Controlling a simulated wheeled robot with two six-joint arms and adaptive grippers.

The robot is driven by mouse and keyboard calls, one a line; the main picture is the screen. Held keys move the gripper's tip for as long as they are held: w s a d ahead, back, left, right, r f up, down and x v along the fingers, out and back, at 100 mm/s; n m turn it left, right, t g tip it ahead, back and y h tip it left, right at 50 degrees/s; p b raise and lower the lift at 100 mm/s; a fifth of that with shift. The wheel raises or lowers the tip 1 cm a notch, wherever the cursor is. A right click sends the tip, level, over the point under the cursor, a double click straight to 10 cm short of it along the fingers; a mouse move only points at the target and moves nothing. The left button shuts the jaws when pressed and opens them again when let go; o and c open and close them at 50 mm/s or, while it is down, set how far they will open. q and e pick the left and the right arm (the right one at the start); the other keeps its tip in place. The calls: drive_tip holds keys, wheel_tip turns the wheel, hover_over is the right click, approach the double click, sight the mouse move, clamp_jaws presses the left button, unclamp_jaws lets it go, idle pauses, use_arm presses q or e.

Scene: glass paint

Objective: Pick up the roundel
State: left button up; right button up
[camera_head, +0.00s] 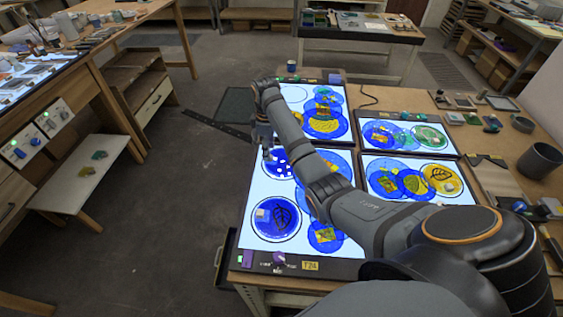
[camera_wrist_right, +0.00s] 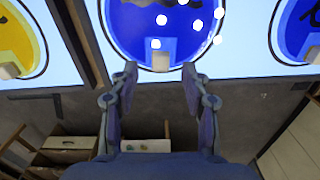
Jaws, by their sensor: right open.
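Several round glass roundels lie on lit panels; the pictures do not mark out one as the roundel. A blue roundel with white dots (camera_head: 275,166) lies at the left edge of the front left panel, partly behind my right gripper (camera_head: 266,148). In the right wrist view this dotted roundel (camera_wrist_right: 140,25) is straight beyond the open fingertips (camera_wrist_right: 160,78), with a small pale block (camera_wrist_right: 161,61) at its near edge. The fingers look empty; whether they touch the block or glass is unclear. My left gripper is not in view.
A blue leaf roundel (camera_head: 274,220) lies nearer on the same panel. More roundels overlap on the other panels, including a yellow one (camera_head: 445,179). My right arm hides part of the front left panel. A dark cup (camera_head: 539,160) stands far right. Open floor lies left of the table.

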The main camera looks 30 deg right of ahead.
wheel_tip(320, 180, down, 2)
drive_tip(key=shift+s+f, duration=0.1)
drive_tip(key=shift+f, duration=0.4)
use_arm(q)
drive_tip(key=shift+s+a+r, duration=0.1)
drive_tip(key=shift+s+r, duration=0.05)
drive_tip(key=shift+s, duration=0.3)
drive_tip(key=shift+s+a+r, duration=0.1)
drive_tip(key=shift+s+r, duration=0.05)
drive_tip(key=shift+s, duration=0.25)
use_arm(e)
clamp_jaws()
